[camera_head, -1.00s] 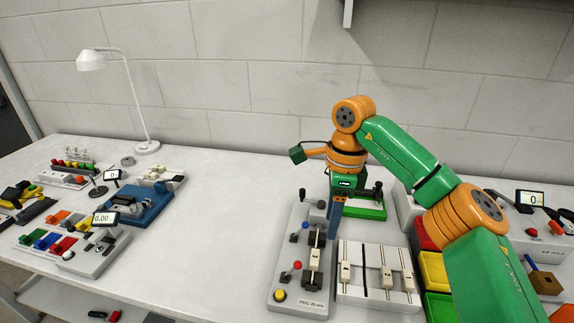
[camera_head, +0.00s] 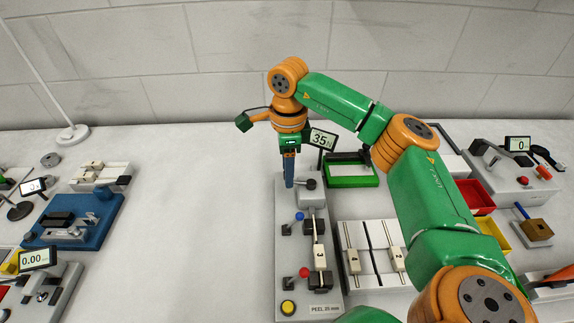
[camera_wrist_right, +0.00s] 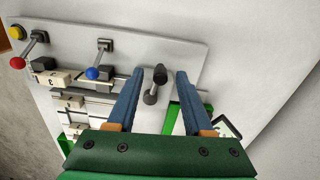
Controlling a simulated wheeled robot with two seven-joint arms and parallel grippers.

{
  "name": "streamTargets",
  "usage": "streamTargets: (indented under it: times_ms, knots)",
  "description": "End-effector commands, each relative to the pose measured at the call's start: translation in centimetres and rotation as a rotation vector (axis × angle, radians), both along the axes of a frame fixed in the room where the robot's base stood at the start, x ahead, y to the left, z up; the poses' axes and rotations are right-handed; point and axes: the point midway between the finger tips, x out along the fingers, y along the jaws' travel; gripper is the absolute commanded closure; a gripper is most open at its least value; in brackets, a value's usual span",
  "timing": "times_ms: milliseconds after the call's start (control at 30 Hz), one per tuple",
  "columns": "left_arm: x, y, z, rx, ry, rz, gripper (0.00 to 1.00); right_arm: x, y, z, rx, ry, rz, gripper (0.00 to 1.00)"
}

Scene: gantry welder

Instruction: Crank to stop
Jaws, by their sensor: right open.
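The peel tester (camera_head: 282,250) is a grey bench unit labelled "PEEL 25 mm". Its dark crank (camera_head: 310,183) sits at the far end, with a black knob. My right gripper (camera_head: 289,183) points down just left of the crank in the head view. In the right wrist view, the crank (camera_wrist_right: 156,82) shows between the two open blue fingers (camera_wrist_right: 159,74), with gaps on both sides. The tester's display (camera_head: 322,139) reads 35 N. A blue-knobbed lever (camera_head: 299,216) and a red-knobbed lever (camera_head: 304,272) stand nearer. My left gripper is out of view.
A blue fixture (camera_head: 75,220) stands left. The white table between is clear.

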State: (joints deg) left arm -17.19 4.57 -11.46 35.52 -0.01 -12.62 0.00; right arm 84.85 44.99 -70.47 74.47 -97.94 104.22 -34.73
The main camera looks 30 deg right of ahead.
Motion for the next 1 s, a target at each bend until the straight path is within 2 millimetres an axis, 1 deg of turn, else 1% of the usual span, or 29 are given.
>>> streamTargets:
  times_ms: [167, 267, 300, 367, 1000]
  knots:
    - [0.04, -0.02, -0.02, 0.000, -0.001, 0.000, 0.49, 0.00, 0.00, -0.05, 0.000, 0.000, 0.000, 0.49]
    - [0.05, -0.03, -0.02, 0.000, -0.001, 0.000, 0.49, 0.00, 0.01, -0.05, 0.000, 0.000, 0.000, 0.73]
    - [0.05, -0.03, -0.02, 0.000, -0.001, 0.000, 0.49, 0.00, 0.01, -0.04, 0.000, 0.000, 0.000, 0.84]
    - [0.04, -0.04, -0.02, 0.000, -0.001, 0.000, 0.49, 0.00, 0.00, -0.04, 0.000, 0.000, 0.000, 1.00]
    - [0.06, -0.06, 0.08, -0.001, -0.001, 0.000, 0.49, 0.08, -0.05, -0.02, -0.001, 0.000, -0.014, 1.00]
